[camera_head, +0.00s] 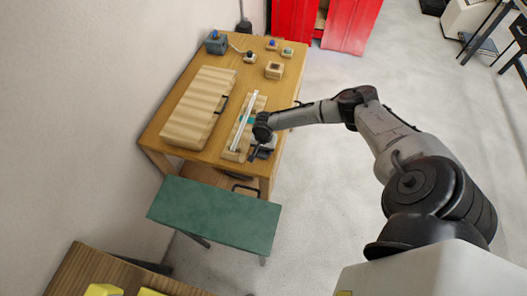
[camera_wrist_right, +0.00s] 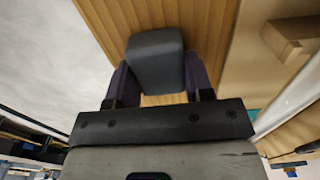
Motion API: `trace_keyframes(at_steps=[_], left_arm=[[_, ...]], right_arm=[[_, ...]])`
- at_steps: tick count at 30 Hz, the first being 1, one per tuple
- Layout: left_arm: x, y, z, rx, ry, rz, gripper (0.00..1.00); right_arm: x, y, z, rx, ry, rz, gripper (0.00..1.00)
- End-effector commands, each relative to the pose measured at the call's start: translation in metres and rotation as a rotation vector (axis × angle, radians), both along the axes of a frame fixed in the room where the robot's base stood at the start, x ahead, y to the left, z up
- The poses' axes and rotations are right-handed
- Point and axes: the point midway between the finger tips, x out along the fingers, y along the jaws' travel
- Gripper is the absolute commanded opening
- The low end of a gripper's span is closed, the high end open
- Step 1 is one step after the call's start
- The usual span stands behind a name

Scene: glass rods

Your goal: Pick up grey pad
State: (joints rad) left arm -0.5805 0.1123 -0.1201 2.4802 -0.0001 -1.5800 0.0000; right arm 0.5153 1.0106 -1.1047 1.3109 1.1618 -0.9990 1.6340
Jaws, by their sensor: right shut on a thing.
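The grey pad (camera_wrist_right: 155,58) is a dark grey block with rounded edges, seen in the right wrist view over the wooden table top. My right gripper (camera_head: 262,151) is at the front right of the table in the head view, beside the wooden tray with glass rods. In the right wrist view its two dark fingers sit on either side of the pad, shut on it. In the head view the pad is too small and dark to tell from the gripper. I cannot tell whether the pad touches the table. My left gripper is not in view.
The wooden table (camera_head: 170,128) bears a long wooden case (camera_head: 200,105), a wooden tray (camera_head: 236,153) with glass rods (camera_head: 243,122), and a small wooden block (camera_head: 274,70). A blue-grey box (camera_head: 216,43) stands at the back. A green bench (camera_head: 215,213) is in front.

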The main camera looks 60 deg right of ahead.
Motion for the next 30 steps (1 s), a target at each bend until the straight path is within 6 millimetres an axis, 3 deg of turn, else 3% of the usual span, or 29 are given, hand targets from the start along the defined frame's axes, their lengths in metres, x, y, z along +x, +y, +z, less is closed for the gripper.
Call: trace_keyframes(at_steps=[3,14,21,30], left_arm=[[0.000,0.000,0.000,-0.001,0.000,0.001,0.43],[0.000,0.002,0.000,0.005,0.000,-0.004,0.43],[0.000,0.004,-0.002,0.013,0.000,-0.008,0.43],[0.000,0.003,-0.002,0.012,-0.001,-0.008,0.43]], right_arm=[[0.000,0.000,0.000,0.000,0.000,0.000,0.25],[0.000,0.000,0.006,0.000,0.000,0.000,0.25],[0.000,-0.001,0.041,-0.001,-0.002,0.001,0.25],[-0.060,-0.004,0.075,-0.003,0.003,0.003,0.25]])
